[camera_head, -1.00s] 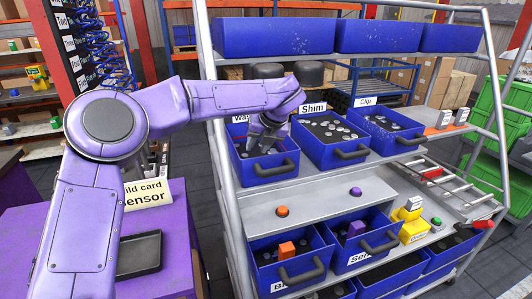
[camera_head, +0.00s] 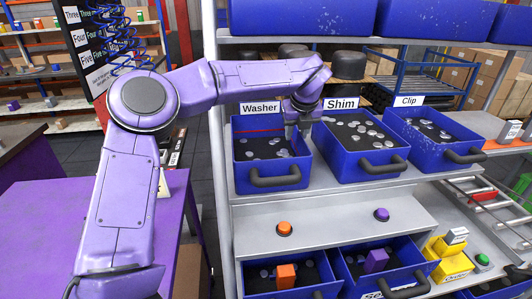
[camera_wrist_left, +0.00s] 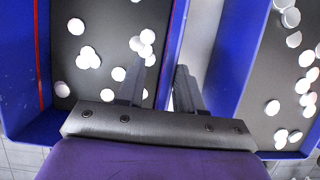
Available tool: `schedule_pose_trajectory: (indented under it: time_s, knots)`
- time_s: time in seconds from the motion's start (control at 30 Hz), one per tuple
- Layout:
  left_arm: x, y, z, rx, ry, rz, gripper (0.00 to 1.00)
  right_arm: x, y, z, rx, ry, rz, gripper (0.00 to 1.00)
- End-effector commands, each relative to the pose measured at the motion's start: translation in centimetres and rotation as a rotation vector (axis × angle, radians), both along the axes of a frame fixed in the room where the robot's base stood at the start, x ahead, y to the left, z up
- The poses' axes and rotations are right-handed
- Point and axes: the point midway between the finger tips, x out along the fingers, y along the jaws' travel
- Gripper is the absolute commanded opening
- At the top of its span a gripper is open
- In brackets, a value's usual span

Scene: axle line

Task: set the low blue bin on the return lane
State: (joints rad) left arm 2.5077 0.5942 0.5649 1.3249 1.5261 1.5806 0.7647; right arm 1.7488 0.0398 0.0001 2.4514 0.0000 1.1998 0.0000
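The blue Washer bin (camera_head: 250,178) stands on the middle shelf with a few pale discs scattered on its dark floor. It also fills the left of the left wrist view (camera_wrist_left: 18,95). My left gripper (camera_head: 296,130) is at the bin's right wall. In the wrist view its fingers (camera_wrist_left: 158,85) are apart and empty, one on each side of that wall, with a gap to the neighbouring bin. A metal rail lane with rollers (camera_head: 475,188) lies at the right; I see no label naming it the return lane. My right gripper is not in view.
The blue Shim bin (camera_head: 358,172) and Clip bin (camera_head: 432,152) stand to the right, with more discs. Below are an orange button (camera_head: 284,229), a purple button (camera_head: 382,214) and lower blue bins (camera_head: 290,294). Bins on the upper shelf (camera_head: 300,18) are above my gripper.

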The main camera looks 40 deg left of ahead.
Motion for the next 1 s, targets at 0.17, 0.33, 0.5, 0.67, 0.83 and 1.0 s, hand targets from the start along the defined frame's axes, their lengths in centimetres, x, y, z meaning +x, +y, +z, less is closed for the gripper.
schedule_pose_trajectory:
  time_s: [0.17, 0.33, 0.5, 0.67, 0.83, 1.0]
  knots:
    - [1.9, 0.7, -3.1, 0.005, 0.015, -0.001, 0.35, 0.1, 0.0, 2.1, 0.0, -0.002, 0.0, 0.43]
    - [2.2, 0.9, -4.2, 0.004, 0.013, -0.001, 0.35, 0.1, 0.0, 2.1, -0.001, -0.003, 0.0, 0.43]
    - [2.2, 0.8, -4.2, 0.005, 0.013, -0.002, 0.19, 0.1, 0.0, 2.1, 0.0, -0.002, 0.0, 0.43]
    - [2.2, 0.7, -4.1, 0.004, 0.013, -0.004, 0.0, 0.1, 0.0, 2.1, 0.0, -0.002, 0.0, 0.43]
    - [2.2, 0.7, -4.1, 0.004, 0.013, -0.004, 0.0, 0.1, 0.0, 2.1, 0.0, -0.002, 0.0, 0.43]
    - [2.2, 0.8, -4.2, 0.004, 0.014, -0.004, 0.0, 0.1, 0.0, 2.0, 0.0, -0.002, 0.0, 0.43]
